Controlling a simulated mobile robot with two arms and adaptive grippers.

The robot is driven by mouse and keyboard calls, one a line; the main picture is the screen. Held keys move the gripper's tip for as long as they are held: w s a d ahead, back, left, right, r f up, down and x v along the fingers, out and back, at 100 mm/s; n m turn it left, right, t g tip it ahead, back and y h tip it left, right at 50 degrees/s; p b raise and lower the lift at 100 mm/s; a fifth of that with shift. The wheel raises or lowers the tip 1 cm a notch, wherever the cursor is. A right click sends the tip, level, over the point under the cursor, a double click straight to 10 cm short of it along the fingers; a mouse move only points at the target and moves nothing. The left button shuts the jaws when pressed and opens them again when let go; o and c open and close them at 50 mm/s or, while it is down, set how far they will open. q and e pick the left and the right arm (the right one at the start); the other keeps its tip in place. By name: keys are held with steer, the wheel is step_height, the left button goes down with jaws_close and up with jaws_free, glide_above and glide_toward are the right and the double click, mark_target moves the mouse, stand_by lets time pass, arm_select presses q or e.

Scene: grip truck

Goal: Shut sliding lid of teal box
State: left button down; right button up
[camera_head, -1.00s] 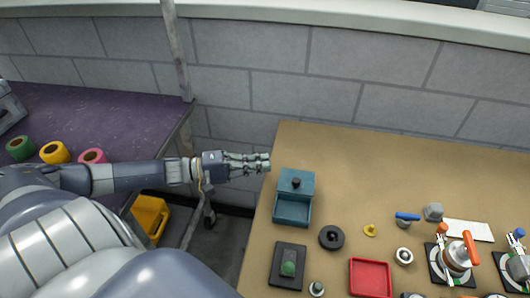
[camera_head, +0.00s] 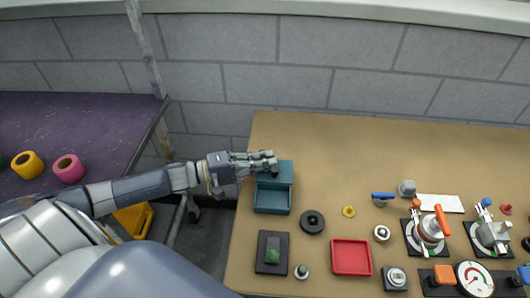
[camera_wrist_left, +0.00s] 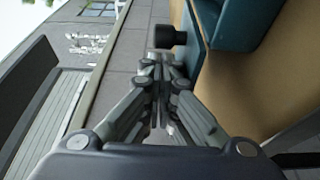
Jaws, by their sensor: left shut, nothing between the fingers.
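The teal box (camera_head: 272,210) stands near the left edge of the tan table. Its sliding lid (camera_head: 286,174) covers the far part, and the near part is open. A dark knob (camera_head: 275,172) stands on the lid. My left gripper (camera_head: 274,160) is shut and empty, with its fingertips over the lid's far end, close to the knob. In the left wrist view the knob (camera_wrist_left: 168,37) is just beyond the shut fingertips (camera_wrist_left: 167,66), and the teal box (camera_wrist_left: 232,22) is to their right. I cannot tell whether they touch. My right gripper is out of view.
A black tray (camera_head: 262,262) with a green piece, a black ring (camera_head: 313,222) and a red tray (camera_head: 351,271) lie nearby. Several fixtures and a gauge (camera_head: 475,279) fill the right side. The table behind and right of the box is clear.

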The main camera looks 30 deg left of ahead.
arm_select(q)
steer(key=shift+s+d, duration=0.1)
steer(key=shift+s, duration=0.05)
steer(key=s+d+p, duration=0.1)
steer(key=s+p, duration=0.1)
steer(key=s+d+p, duration=0.1)
steer(key=s+p, duration=0.1)
steer(key=s+d+p, duration=0.1)
steer(key=s+p, duration=0.1)
steer(key=shift+s+d+r, duration=0.1)
steer(key=shift+s+r, duration=0.1)
steer(key=shift+s, duration=0.15)
steer(key=shift+s+d+f, duration=0.15)
steer(key=shift+s+d, duration=0.05)
steer(key=shift+s, duration=0.2)
steer(key=shift+f, duration=0.15)
steer(key=shift+s, duration=0.1)
steer(key=shift+s+a+f, duration=0.1)
steer(key=shift+s+f, duration=0.05)
steer(key=shift+s, duration=0.05)
steer(key=v, duration=1.1)
steer(key=shift+a+r, duration=0.3)
steer(key=shift+a, duration=0.05)
